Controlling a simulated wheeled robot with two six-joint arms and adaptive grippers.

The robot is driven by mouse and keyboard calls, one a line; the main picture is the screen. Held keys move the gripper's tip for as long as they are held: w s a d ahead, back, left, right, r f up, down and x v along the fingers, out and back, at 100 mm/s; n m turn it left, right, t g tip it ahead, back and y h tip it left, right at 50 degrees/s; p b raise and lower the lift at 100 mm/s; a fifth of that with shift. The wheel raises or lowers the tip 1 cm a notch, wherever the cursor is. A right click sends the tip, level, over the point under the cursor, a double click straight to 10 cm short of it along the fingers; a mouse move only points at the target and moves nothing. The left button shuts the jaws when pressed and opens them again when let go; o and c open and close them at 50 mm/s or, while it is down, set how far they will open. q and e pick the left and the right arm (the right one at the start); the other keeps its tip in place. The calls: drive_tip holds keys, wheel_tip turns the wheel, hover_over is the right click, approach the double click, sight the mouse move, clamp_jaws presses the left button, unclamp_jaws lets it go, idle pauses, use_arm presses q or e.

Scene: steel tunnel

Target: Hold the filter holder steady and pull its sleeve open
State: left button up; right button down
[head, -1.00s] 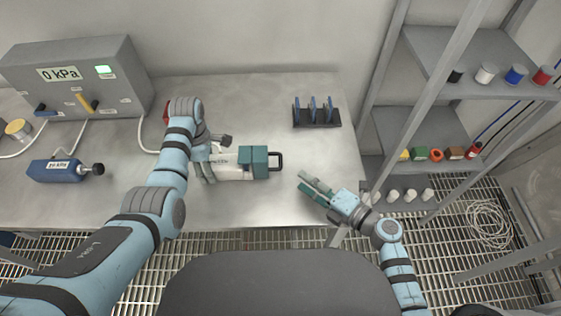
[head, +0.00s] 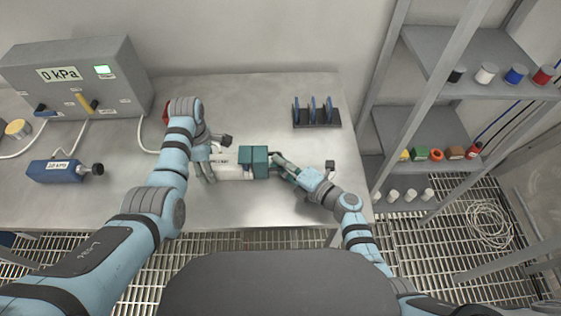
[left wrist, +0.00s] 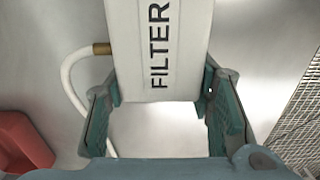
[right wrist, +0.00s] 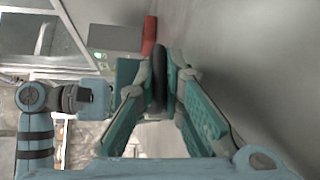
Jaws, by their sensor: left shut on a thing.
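The filter holder (head: 228,172) lies on the steel bench in the head view, with a white body and a teal sleeve (head: 252,161) at its right end. Its white body, lettered FILTER, also shows in the left wrist view (left wrist: 158,50). My left gripper (head: 207,168) is shut across the body. My right gripper (head: 279,165) is at the sleeve's right end, by its dark loop handle. In the right wrist view, the dark handle (right wrist: 160,75) stands between the fingertips. I cannot tell whether both fingers touch it.
A grey pressure box (head: 75,80) reading 0 kPa stands at the back left. A blue cylinder (head: 55,171) lies in front of it. A dark rack with blue plates (head: 317,115) stands behind my right gripper. Shelves (head: 480,60) stand at the right. The front bench is clear.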

drive_tip(key=shift+d, duration=2.05)
drive_tip(key=c, duration=1.7)
unclamp_jaws()
drive_tip(key=v, duration=1.2)
use_arm(q)
drive_tip(key=o, duration=1.3)
use_arm(e)
drive_tip(key=shift+f, duration=0.1)
use_arm(q)
drive_tip(key=shift+o, duration=0.2)
